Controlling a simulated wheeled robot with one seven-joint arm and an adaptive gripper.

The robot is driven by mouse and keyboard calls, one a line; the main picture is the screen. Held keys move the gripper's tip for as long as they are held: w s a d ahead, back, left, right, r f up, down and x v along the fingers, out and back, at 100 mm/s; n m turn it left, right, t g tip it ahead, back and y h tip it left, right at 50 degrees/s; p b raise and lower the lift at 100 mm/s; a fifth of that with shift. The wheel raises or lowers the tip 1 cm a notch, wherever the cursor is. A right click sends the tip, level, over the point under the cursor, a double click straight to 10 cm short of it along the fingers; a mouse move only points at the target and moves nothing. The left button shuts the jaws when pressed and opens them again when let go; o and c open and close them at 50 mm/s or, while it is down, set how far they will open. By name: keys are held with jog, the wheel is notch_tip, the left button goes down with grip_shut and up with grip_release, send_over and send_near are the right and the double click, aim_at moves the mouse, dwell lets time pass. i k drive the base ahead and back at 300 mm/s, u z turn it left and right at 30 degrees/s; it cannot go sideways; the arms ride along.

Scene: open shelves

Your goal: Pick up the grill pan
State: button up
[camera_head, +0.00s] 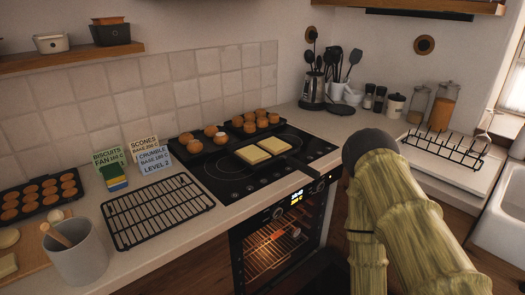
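A dark, flat pan with a handle (300,168) sits on the front right of the black hob; it looks like the grill pan. My gripper's fingers do not show.
Dark trays of brown buns (215,136) stand behind the pan. A wire rack (157,209) lies left of the hob. The oven below (275,242) is lit. A kettle (313,92) and jars stand at the back right. A grey pot (78,256) stands front left.

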aim_at(257, 153)
jog(key=k, duration=0.5)
jog(key=z, duration=2.7)
jog(key=i, duration=1.8)
jog(key=u, duration=3.45)
jog(key=i, duration=0.45)
jog(key=z, duration=0.05)
